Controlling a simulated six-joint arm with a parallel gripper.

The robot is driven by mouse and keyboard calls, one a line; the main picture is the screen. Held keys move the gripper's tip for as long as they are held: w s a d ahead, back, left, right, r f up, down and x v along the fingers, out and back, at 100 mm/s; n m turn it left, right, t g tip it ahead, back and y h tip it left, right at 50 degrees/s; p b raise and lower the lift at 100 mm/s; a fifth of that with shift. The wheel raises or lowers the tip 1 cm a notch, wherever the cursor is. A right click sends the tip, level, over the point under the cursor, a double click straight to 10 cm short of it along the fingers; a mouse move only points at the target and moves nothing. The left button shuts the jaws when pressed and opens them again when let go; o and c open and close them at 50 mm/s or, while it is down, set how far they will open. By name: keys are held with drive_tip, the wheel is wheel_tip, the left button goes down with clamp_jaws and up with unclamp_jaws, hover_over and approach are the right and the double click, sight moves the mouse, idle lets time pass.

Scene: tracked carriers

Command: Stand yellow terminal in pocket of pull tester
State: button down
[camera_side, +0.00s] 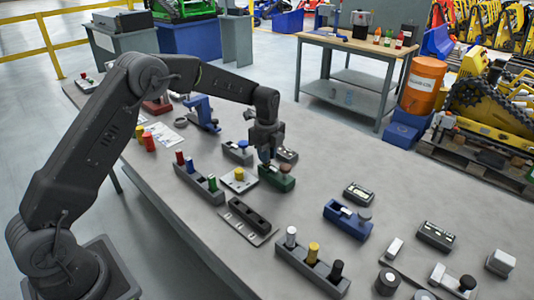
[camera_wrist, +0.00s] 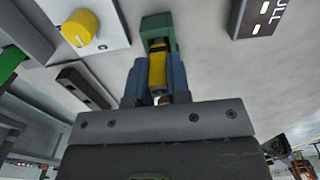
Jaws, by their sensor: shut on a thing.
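My gripper (camera_side: 266,158) points down at the middle of the bench, over the green fixture (camera_side: 277,180). In the wrist view its blue fingers (camera_wrist: 157,82) are shut on the yellow terminal (camera_wrist: 157,70). The terminal's far end meets or overlaps the green fixture (camera_wrist: 158,24); I cannot tell whether it is inside the pocket. The terminal is not clearly visible in the side view. A dark box (camera_wrist: 262,14) with lettering that reads like "PULL" lies beside the green fixture, and it also shows in the side view (camera_side: 288,155).
A pale plate with a yellow knob (camera_side: 239,174) is close left of the green fixture. A rack with red, blue and green pegs (camera_side: 207,191) and an empty dark rack (camera_side: 250,214) lie nearer. A blue fixture (camera_side: 346,222) stands to the right, with bare bench between.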

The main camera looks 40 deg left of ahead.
drive_tip(key=c, duration=0.5)
unclamp_jaws()
drive_tip(key=shift+r, duration=0.1)
idle(0.4)
drive_tip(key=shift+r, duration=3.45)
